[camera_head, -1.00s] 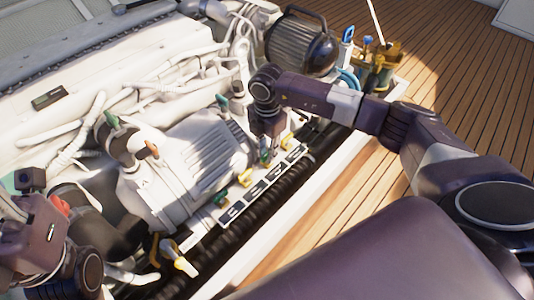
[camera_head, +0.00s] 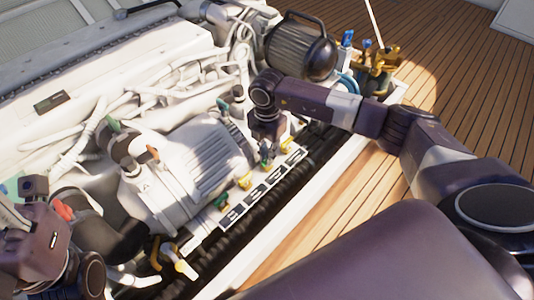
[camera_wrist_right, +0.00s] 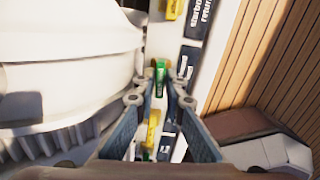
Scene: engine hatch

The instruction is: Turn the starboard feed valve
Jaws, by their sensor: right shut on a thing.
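A row of small green and yellow valve handles runs along a white strip with black labels (camera_head: 278,173) on the engine's near side. My right gripper (camera_wrist_right: 160,82) is shut around a green handle (camera_wrist_right: 160,68), which stands lengthwise between the fingertips in the right wrist view. A label reading "starboard return" (camera_wrist_right: 198,16), cut off at the edge, lies beside a yellow handle (camera_wrist_right: 173,8) farther along. In the head view my right gripper (camera_head: 265,148) points down at the strip. My left gripper (camera_head: 38,242) is at the lower left, its fingers not discernible.
Another yellow handle (camera_wrist_right: 153,130) sits close below the gripped one. The white engine housing (camera_wrist_right: 65,65) rises close on the left. A black ribbed hose (camera_head: 240,228) runs in front of the strip. Wooden deck (camera_head: 460,75) lies clear at right.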

